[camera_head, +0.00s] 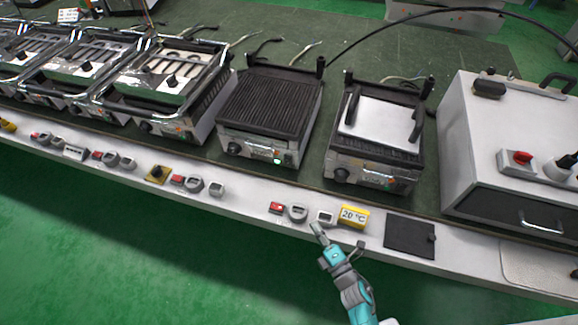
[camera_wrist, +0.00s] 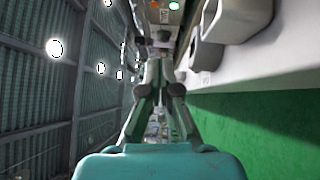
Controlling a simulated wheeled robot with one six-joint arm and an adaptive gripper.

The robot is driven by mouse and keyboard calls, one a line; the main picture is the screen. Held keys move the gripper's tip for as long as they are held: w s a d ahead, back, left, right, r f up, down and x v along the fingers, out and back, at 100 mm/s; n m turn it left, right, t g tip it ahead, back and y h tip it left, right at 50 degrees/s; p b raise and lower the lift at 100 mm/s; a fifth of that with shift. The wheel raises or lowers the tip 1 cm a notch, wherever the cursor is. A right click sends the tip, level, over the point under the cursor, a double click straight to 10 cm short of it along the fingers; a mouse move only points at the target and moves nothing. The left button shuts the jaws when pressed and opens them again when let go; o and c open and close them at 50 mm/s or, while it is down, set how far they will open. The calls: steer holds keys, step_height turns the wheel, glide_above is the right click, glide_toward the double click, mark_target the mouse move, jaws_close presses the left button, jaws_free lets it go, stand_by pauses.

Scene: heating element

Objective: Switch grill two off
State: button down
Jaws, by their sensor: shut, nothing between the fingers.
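An open grill with a dark ribbed plate (camera_head: 268,105) stands mid-bench in the head view. Its front has a dark knob (camera_head: 234,148) and a lit green light (camera_head: 277,160). Right of it stands another grill with a pale plate (camera_head: 380,124) on top and a front knob (camera_head: 341,175). No label shows which is grill two. My gripper (camera_head: 317,229) is shut and empty at the bench's front edge, beside a small white box (camera_head: 326,218). In the wrist view, my gripper (camera_wrist: 158,90) points toward a panel with a green light (camera_wrist: 174,6); contact cannot be told.
A red switch (camera_head: 277,207), a grey round device (camera_head: 297,212) and a yellow 20 °C display (camera_head: 354,216) line the front ledge. A large metal box (camera_head: 495,140) with a red switch (camera_head: 517,158) stands right. More grills (camera_head: 165,75) stand left. The green floor in front is clear.

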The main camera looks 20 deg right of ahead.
glide_toward(286, 160)
steer(key=w+a, duration=0.3)
steer(key=a, duration=0.1)
steer(key=shift+w+r, duration=0.1)
steer(key=shift+w, duration=0.2)
steer(key=shift+w+d+r, duration=0.15)
steer(key=shift+w+d, duration=1.1)
steer(key=shift+w, duration=0.15)
steer(key=shift+w+d+r, duration=0.2)
